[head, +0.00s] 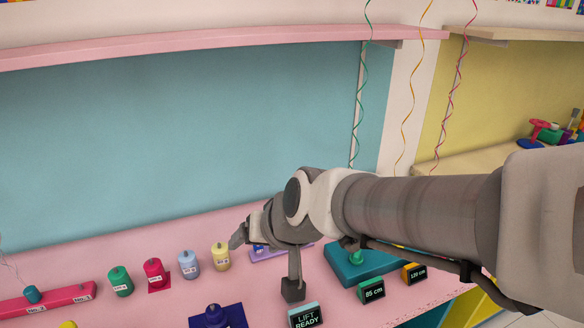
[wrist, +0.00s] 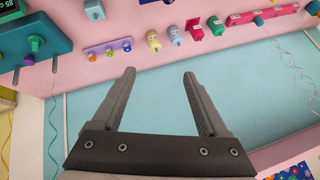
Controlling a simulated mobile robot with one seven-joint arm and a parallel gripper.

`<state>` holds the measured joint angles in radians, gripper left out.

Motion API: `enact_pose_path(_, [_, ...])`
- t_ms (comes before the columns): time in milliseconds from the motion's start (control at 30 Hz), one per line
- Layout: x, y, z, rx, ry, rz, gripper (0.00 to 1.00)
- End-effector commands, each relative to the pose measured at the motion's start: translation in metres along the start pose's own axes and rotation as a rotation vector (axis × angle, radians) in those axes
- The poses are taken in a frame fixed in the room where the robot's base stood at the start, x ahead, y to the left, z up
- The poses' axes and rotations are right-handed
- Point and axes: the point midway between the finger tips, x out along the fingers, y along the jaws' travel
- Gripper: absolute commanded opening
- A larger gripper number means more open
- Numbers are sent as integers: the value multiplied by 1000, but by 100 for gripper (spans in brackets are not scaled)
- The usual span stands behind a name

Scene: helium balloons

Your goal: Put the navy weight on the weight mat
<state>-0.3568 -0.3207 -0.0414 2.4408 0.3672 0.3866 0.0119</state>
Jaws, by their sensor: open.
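The navy weight (head: 214,314) stands upright at the bottom edge of the head view, its lower part cut off. A flat dark blue square mat (head: 236,314) shows around it, and the weight appears to be on it; I cannot tell whether this is the weight mat. My gripper (head: 238,237) is behind the weight, above the pink table, with its fingertips near the yellow weight (head: 220,256) in the picture. In the wrist view my gripper (wrist: 160,80) is open, with nothing between the fingers.
Light blue (head: 189,264), crimson (head: 154,273) and green (head: 120,281) weights stand in a row left of the yellow one. A red bar (head: 60,300) lies at far left. A teal block (head: 340,275) and small signs (head: 372,290) are at right. Balloon ribbons (head: 360,100) hang behind.

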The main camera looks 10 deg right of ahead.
Motion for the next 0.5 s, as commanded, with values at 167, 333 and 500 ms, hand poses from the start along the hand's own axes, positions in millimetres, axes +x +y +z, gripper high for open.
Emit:
enact_pose_path(167, [-66,54,18,-56,-22,127,77])
enact_pose_path(333, [-109,93,44,-78,-59,261,77])
enact_pose_path(500, [-129,110,60,-80,-83,332,77])
